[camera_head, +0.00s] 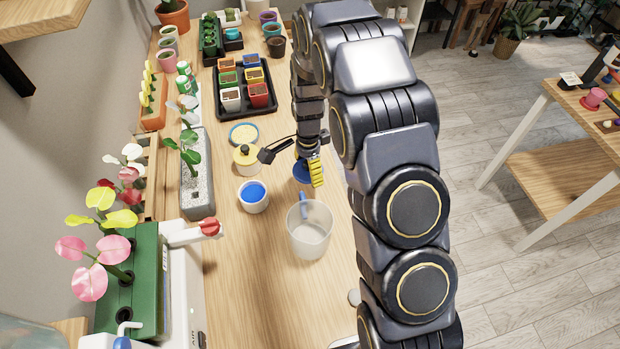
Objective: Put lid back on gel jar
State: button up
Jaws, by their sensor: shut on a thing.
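The open gel jar (253,204) is a small white pot with bright blue gel, upright on the wooden bench near the middle of the view. My gripper (305,166) is just right of and beyond it, pointing down, with a yellow pad showing. It is shut on a round blue piece, which looks like the lid (302,173); the lid is partly hidden by the fingers. The lid is beside the jar in the picture, apart from it. Its exact height and tilt cannot be told.
A clear beaker (310,235) with a blue item inside stands close in front of my gripper. A grey planter (194,172) lines the left. Bench front is mostly clear.

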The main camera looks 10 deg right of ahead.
jog(key=a+r, duration=0.3)
jog(key=a, duration=1)
jog(key=shift+w+f, duration=0.15)
jog(key=shift+f, duration=1.45)
jog(key=shift+w+f, duration=0.1)
jog(key=shift+f, duration=1.45)
jog(key=shift+f, duration=0.15)
jog(key=o, duration=1)
notch_tip(320, 180, up, 7)
jog(key=shift+r, duration=0.1)
